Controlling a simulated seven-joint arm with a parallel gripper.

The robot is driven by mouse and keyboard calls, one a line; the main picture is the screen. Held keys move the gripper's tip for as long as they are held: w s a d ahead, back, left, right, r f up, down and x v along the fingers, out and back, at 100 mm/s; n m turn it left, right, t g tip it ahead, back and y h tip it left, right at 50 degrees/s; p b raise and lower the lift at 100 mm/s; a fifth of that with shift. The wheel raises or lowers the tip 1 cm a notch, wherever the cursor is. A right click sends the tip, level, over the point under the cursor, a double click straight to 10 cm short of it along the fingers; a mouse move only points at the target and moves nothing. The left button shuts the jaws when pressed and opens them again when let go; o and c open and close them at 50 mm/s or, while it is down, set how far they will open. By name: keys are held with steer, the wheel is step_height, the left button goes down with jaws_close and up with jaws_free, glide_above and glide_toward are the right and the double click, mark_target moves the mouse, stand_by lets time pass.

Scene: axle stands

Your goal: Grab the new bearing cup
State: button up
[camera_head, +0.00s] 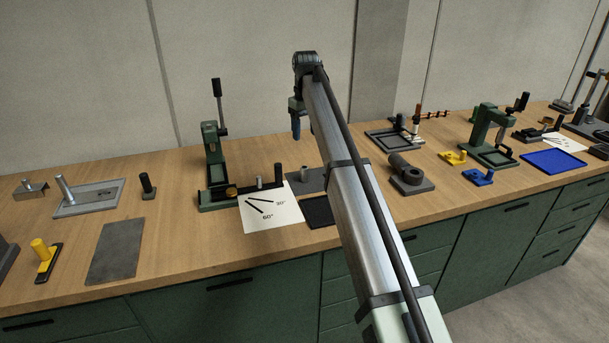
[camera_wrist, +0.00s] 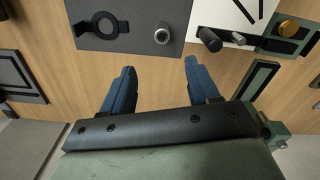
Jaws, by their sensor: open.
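A small grey metal cylinder with a dark opening in its top, which looks like the bearing cup (camera_wrist: 162,34), stands on a dark grey mat (camera_wrist: 140,39). In the head view the cup (camera_head: 304,172) stands at the near side of the wall, left of my arm. I cannot tell from its look whether it is new. My gripper (camera_wrist: 160,76) is open and empty, its two blue fingers spread apart. The cup lies beyond the fingertips, roughly in line with the gap between them. In the head view my gripper (camera_head: 296,127) hangs above the bench.
A black ring-shaped holder (camera_wrist: 103,25) sits on the same mat. A black handle (camera_wrist: 209,39) and a white angle card (camera_wrist: 227,14) lie close by the cup. A green lever press (camera_head: 213,155) stands left of the mat. Bare wood lies beneath my fingers.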

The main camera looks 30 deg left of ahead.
mark_target(305, 167)
steer(key=f, duration=1.3)
steer(key=shift+s+f, duration=0.2)
steer(key=shift+f, duration=0.15)
jaws_close()
